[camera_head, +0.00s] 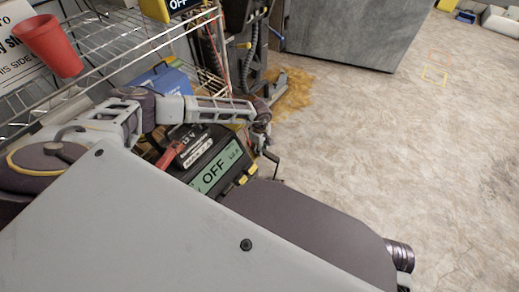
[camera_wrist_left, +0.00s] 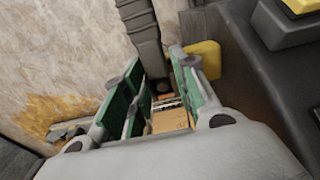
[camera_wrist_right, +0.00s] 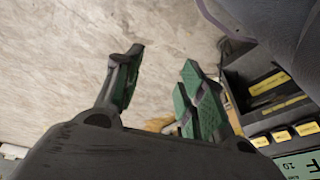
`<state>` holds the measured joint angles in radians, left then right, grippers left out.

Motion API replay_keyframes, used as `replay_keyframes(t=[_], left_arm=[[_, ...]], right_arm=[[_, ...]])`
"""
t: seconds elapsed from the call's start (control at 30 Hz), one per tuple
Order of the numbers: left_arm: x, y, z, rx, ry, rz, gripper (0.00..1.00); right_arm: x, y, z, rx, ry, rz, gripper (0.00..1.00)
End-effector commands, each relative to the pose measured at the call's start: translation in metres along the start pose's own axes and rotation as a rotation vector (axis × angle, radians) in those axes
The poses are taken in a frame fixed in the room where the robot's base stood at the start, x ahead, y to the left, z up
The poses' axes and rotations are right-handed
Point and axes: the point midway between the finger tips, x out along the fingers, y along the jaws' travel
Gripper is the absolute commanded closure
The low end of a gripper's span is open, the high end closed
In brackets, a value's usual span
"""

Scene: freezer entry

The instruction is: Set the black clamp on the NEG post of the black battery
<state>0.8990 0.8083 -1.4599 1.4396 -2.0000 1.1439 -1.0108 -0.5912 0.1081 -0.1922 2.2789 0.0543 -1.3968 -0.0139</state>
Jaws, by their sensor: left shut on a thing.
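My left gripper (camera_head: 266,150) is at the right side of the black unit with the OFF display (camera_head: 215,170). In the left wrist view its green-padded fingers (camera_wrist_left: 160,98) are shut on a dark piece, which looks like the black clamp (camera_wrist_left: 162,88) and is mostly hidden. A black box marked 12 V (camera_head: 188,139), apparently the battery, stands behind the display. A red clamp (camera_head: 170,156) lies at its left side. I cannot make out the NEG post. My right gripper (camera_wrist_right: 158,95) is open and empty in the right wrist view, above the floor near the display unit.
A wire rack (camera_head: 110,50) with a red cup (camera_head: 48,45) stands at the left. A blue box (camera_head: 168,84) sits near the battery. A grey cabinet (camera_head: 345,30) stands at the back. A yellow-brown stain (camera_head: 295,92) marks the floor. The floor at right is mostly clear.

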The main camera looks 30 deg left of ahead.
Motion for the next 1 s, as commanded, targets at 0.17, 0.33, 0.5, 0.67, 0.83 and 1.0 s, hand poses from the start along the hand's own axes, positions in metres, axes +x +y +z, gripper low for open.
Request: replay_keyframes(t=[0.17,0.33,0.5,0.67,0.83,1.0], left_arm=[[-0.004,0.001,0.0,-0.001,0.0,0.001,1.0],[-0.018,0.001,0.0,-0.001,-0.001,0.003,1.0],[-0.042,0.001,0.0,-0.001,-0.001,0.003,1.0],[-0.066,0.001,0.0,0.0,-0.001,0.003,1.0],[-0.087,0.001,-0.001,0.0,0.001,0.002,1.0],[-0.099,0.0,0.0,0.001,0.0,0.001,1.0]], right_arm=[[-0.001,0.0,0.002,0.001,-0.004,-0.001,0.6],[0.003,0.0,0.008,0.002,-0.021,0.0,0.6],[0.011,0.001,0.015,0.003,-0.044,0.004,0.6],[0.019,0.004,0.017,0.004,-0.057,0.009,0.6],[0.026,0.006,0.017,0.006,-0.066,0.014,0.6],[0.031,0.008,0.017,0.006,-0.069,0.017,0.6]])
